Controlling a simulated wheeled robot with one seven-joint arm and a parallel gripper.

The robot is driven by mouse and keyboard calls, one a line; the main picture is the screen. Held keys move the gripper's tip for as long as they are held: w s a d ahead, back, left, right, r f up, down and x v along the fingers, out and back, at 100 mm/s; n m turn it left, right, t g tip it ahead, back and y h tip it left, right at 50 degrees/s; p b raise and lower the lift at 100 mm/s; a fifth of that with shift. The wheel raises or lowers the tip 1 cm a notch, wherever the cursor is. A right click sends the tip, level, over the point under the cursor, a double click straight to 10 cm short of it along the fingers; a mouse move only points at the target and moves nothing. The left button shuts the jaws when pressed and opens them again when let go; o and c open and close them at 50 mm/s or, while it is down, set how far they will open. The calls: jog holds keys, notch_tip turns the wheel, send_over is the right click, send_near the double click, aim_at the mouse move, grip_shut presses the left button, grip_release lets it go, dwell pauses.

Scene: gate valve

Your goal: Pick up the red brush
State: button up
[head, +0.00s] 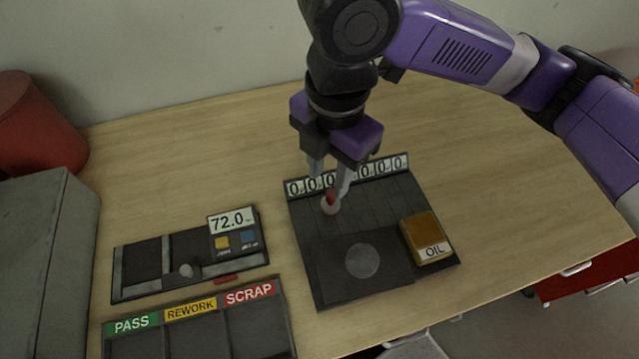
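A small upright piece with a red part (331,196) and a pale round end stands at the black holder, among its slots; it may be the red brush, but it is too small to be sure. My gripper (329,184) is above it, pointing down. Its two grey fingers are apart, with the red part near the right fingertip; I cannot tell whether they touch. A flat red piece (227,279) lies in front of the gauge device.
The black holder (305,225) has a row of number labels and a grey disc (362,260). An amber OIL box (426,238) sits at its right. At left are a gauge device (140,270) reading 72.0 and a PASS/REWORK/SCRAP tray (283,320). The table's back is clear.

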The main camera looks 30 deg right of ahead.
aim_at(332, 192)
jog(key=shift+d+f, duration=0.15)
jog(key=shift+d, duration=0.35)
jog(key=shift+f, duration=0.35)
jog(key=shift+w+f+p, duration=0.1)
jog(key=shift+f+p, duration=0.35)
jog(key=shift+f, duration=2.9)
grip_shut()
notch_tip(332, 192, up, 20)
